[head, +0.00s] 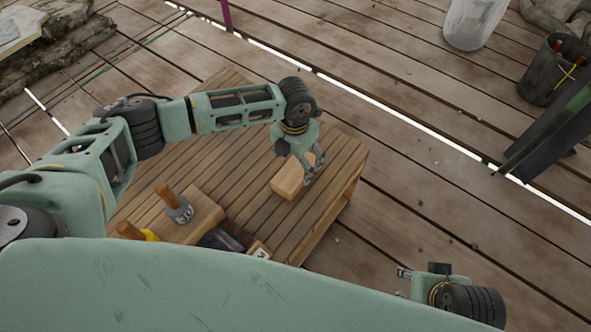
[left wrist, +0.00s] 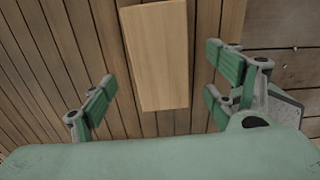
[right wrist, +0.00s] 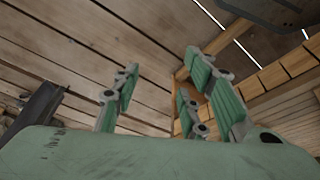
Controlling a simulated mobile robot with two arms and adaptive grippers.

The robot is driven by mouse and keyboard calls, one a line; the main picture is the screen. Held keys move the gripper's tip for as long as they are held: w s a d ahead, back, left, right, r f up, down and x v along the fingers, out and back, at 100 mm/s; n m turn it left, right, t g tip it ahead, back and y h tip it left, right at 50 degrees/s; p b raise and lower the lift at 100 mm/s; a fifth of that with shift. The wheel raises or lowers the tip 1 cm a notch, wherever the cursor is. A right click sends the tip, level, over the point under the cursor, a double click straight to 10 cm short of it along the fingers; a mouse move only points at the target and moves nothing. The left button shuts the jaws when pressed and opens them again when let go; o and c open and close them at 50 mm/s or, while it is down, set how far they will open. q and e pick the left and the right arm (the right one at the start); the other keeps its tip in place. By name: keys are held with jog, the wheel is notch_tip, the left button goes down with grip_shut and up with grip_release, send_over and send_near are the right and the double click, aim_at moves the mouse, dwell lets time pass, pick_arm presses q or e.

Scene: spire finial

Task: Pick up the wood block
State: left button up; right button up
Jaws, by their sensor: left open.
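The wood block (head: 289,181) is a pale rectangular block lying on the slatted wooden table (head: 240,95), near its right end. My left gripper (head: 314,171) is over the block in the head view, pointing down. In the left wrist view the block (left wrist: 158,55) lies between and ahead of the spread fingers of the left gripper (left wrist: 160,92), with a gap on each side. The left gripper is open and empty. My right gripper (head: 403,273) is low at the right, off the table; in the right wrist view its fingers (right wrist: 160,95) are spread and empty.
Wooden-handled tools (head: 178,205) stand on or by another wooden block (head: 203,222) at the table's near side, with dark items beside them. A dark bucket (head: 550,75) and a pale bucket (head: 473,22) stand on the plank floor at the upper right.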

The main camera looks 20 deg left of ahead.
aim_at(295, 170)
pick_arm(q)
jog(key=shift+f, duration=0.5)
notch_tip(295, 170, down, 4)
jog(key=shift+r+b, duration=0.2)
jog(key=shift+b, duration=0.55)
jog(key=shift+f, duration=0.35)
pick_arm(e)
jog(key=shift+s+r, duration=0.35)
jog(key=shift+r, duration=0.3)
pick_arm(q)
jog(key=shift+r, duration=0.1)
jog(key=c, duration=1.4)
jog(key=shift+w, duration=0.1)
